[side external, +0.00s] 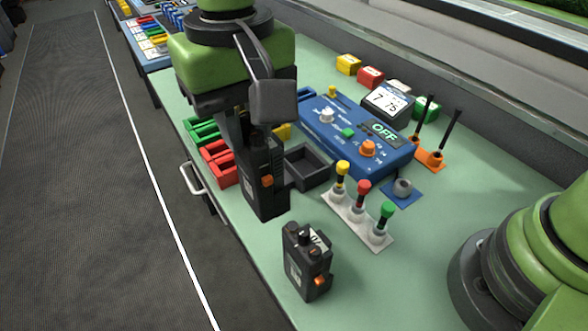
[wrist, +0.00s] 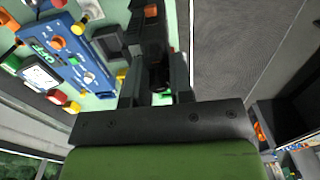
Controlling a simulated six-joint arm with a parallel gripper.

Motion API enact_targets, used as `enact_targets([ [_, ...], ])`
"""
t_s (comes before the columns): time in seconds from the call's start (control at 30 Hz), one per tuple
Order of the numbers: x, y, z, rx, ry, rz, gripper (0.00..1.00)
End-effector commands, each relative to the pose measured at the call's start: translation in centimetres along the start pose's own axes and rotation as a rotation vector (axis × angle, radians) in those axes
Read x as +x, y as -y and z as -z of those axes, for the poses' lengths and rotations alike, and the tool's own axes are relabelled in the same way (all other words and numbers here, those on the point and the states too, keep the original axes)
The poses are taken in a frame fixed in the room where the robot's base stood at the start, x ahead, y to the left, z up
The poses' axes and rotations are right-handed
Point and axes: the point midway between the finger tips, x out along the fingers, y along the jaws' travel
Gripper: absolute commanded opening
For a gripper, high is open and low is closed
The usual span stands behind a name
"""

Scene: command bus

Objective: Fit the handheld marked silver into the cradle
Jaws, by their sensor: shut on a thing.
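My gripper (side external: 252,128) is shut on a black handheld (side external: 266,182) with an orange side button, holding it roughly upright above the bench near its front edge. The held handheld also shows between the fingers in the wrist view (wrist: 151,40). A second black handheld (side external: 307,264) with knobs, an orange button and a pale label stands on the bench, to the right and nearer the camera. I cannot read the markings on either handheld. A dark grey open-topped box (side external: 312,178), apparently the cradle, lies just right of and behind the held handheld, apart from it.
A blue panel (side external: 360,135) reading OFF stands behind the box. A white strip (side external: 357,222) with yellow, red and green knobs lies to the right. Red (side external: 219,165) and green (side external: 203,131) open trays sit at the left edge.

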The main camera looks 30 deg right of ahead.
Motion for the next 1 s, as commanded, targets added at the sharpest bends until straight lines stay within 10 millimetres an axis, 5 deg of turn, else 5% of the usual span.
enact_targets([
  [0.37,0.1,-1.3,1.3,0.005,-0.002,0.001,0.0],
  [0.8,0.9,-11.1,8.2,0.007,-0.001,0.0,0.0],
  [1.0,1.2,-13.0,9.0,0.001,0.0,0.0,0.0],
])
